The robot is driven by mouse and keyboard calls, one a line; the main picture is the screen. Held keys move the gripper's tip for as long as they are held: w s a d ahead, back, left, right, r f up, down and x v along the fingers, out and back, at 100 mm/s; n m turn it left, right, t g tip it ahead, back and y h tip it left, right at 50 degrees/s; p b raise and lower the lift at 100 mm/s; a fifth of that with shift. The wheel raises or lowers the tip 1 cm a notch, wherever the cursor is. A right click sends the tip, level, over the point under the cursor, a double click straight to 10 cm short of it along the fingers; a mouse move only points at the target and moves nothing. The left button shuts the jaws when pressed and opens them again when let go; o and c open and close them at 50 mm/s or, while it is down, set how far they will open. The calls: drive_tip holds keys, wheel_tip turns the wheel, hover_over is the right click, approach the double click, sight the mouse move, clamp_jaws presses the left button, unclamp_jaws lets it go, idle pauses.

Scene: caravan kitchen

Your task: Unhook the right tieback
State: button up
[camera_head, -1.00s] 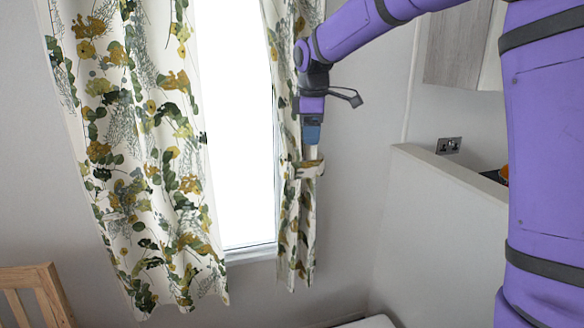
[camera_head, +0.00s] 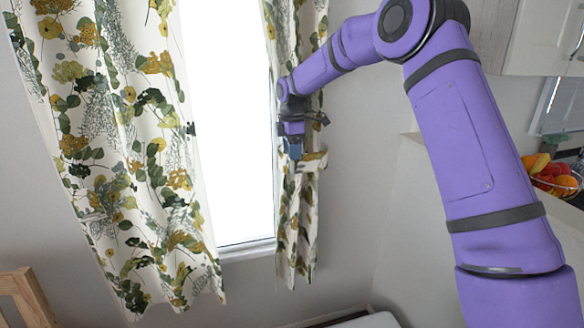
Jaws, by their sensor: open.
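The right curtain (camera_head: 300,225) is a narrow gathered panel with a leaf and flower print. The right tieback (camera_head: 316,161) is a pale printed band around it, at about mid-height of the panel. My gripper (camera_head: 294,158) points down in front of the curtain, at the left part of the tieback. It is open, with no object visible in it. The gripper and its blue end cover part of the band, so I cannot tell whether they touch it. The tieback's hook is not clearly visible.
The left curtain (camera_head: 120,150) hangs wide beside the bright window (camera_head: 222,120). A wooden chair back (camera_head: 25,298) stands at the lower left. A fruit bowl (camera_head: 556,182) sits on the counter at the right. The wall right of the tieback is bare.

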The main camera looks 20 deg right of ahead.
sight(292, 167)
drive_tip(key=shift+f, duration=3.15)
clamp_jaws()
